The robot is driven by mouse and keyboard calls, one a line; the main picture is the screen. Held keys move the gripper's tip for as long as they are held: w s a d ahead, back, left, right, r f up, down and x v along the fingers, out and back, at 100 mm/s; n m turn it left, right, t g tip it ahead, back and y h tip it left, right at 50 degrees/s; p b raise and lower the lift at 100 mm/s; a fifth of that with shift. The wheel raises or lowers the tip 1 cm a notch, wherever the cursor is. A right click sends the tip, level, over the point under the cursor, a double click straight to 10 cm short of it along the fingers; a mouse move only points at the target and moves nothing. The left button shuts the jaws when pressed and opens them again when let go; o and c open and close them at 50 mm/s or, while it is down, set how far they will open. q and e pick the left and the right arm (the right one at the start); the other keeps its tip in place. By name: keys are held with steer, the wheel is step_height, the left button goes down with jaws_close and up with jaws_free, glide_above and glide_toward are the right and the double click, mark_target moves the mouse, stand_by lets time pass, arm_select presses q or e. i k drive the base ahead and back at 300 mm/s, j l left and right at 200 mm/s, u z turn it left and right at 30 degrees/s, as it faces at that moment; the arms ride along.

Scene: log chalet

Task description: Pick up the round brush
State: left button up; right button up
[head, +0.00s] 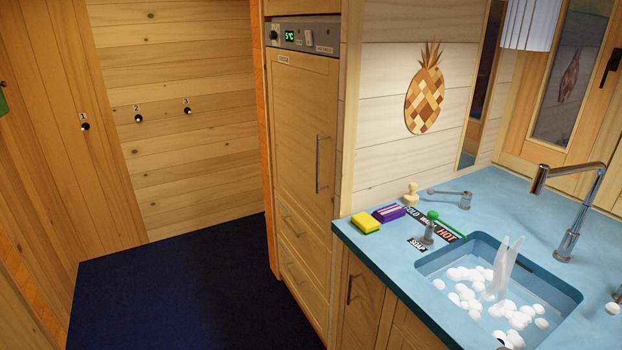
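A small cream-coloured piece with a rounded knob and a wider base (411,195) stands upright on the blue counter, near the wall behind the sink's left end. It looks like the round brush, but its bristles cannot be made out. A green-handled item (440,220) lies to its right, closer to the sink; its shape is partly unclear. Neither of my grippers shows in the head view.
A yellow sponge (366,222) and a purple block (388,213) lie near the counter's left edge. The sink (432,267) holds white foam balls and a pale upright shape. A tall tap (568,240) stands behind it. Dark floor (180,290) at left is clear.

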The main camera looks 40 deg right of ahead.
mark_target(411, 200)
steer(key=i+j+z, duration=0.15)
steer(key=i+z, duration=0.2)
steer(key=i, duration=0.2)
steer(key=i+j+z, duration=0.35)
steer(key=i, duration=0.25)
steer(key=i+j+z, duration=0.35)
steer(key=i, duration=0.15)
